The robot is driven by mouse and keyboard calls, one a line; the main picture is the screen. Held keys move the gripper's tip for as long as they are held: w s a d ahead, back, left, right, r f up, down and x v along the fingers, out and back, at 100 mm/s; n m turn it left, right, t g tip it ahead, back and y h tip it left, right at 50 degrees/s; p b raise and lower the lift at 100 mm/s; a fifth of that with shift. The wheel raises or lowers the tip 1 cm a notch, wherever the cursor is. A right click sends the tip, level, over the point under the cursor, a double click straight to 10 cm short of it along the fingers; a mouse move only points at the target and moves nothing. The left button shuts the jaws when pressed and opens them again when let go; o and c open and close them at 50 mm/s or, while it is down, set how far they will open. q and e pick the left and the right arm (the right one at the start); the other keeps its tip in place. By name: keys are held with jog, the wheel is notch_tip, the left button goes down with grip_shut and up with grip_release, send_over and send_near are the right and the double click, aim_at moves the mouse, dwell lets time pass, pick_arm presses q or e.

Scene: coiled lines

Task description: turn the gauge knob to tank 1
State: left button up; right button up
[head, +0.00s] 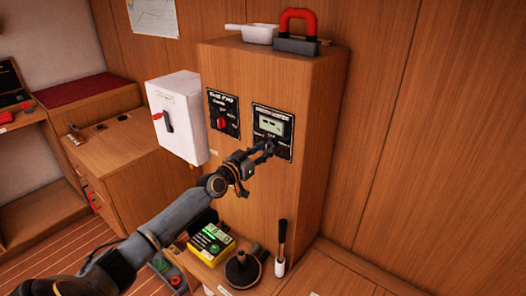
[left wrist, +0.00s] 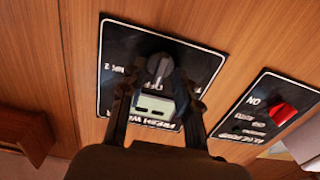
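The fresh water gauge panel (head: 287,124) is a black plate with a small display, high on the front of the wooden cabinet. It shows upside down in the left wrist view (left wrist: 203,66). Its dark round knob (left wrist: 160,66) has a lighter pointer that seems to face the OFF label; the TANK 2 label is partly readable at its left there. My left gripper (head: 264,151) is at the panel's lower part. In the left wrist view its fingers (left wrist: 157,92) are spread, one on each side of the knob. I cannot tell whether they touch it. My right gripper is not in view.
Left of the gauge is a black bilge pump panel (head: 223,112) with a red switch, then a white box (head: 178,115) with a red handle. Below stand a yellow meter (head: 211,243), a dark plunger-like tool (head: 243,268) and a black-handled brush (head: 281,248).

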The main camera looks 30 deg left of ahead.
pick_arm(q)
grip_shut()
jog(key=n+b, duration=0.1)
jog(key=n, duration=0.3)
jog(key=shift+f+n, duration=0.1)
jog(key=shift+n, duration=0.2)
jog(key=n, duration=0.4)
jog(key=shift+a+b, duration=0.15)
jog(key=shift+b, duration=0.15)
jog(key=shift+n, duration=0.3)
jog(key=shift+o, duration=0.4)
grip_release()
